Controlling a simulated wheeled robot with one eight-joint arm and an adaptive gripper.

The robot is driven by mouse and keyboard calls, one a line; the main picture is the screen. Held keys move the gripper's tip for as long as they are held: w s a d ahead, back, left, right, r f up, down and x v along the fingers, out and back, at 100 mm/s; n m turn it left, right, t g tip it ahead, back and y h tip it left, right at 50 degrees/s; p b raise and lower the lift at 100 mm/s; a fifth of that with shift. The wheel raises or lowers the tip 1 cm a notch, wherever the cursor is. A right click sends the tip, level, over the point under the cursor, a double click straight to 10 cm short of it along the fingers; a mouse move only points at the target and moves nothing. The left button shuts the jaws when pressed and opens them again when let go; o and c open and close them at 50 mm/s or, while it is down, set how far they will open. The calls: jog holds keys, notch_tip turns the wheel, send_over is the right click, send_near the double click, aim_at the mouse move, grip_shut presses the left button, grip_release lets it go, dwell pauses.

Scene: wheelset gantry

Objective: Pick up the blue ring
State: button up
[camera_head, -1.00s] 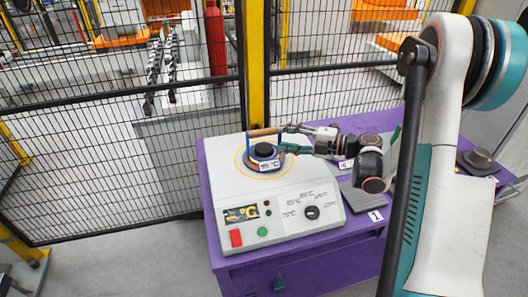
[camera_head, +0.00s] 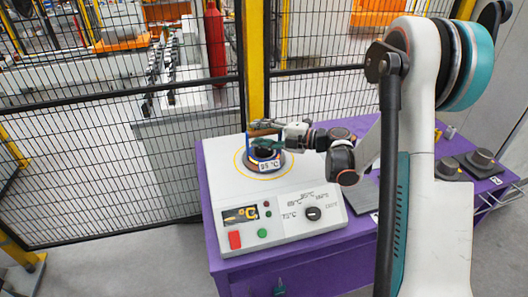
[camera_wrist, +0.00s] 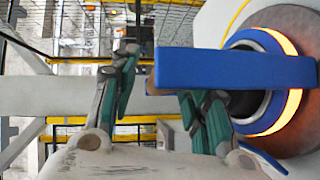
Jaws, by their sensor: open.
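The blue ring (camera_wrist: 278,118) sits around the dark centre of the round heater plate, beside a glowing orange band in the wrist view. It also shows low on the plate in the head view (camera_head: 255,160), partly hidden by a "95 °C" label. A blue bar (camera_wrist: 235,68) crosses in front of the ring in the wrist view; it stands upright in the head view. My gripper (camera_head: 260,134) is above the heater plate, near the bar. Its two green-padded fingers are apart in the wrist view (camera_wrist: 165,100), with no ring between them.
The white heater box (camera_head: 285,215) with a knob and buttons stands on a purple table (camera_head: 340,238). Dark round parts (camera_head: 482,158) lie at the table's right. A mesh fence (camera_head: 90,150) and yellow post (camera_head: 257,70) stand close behind the heater.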

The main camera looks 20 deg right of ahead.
grip_shut()
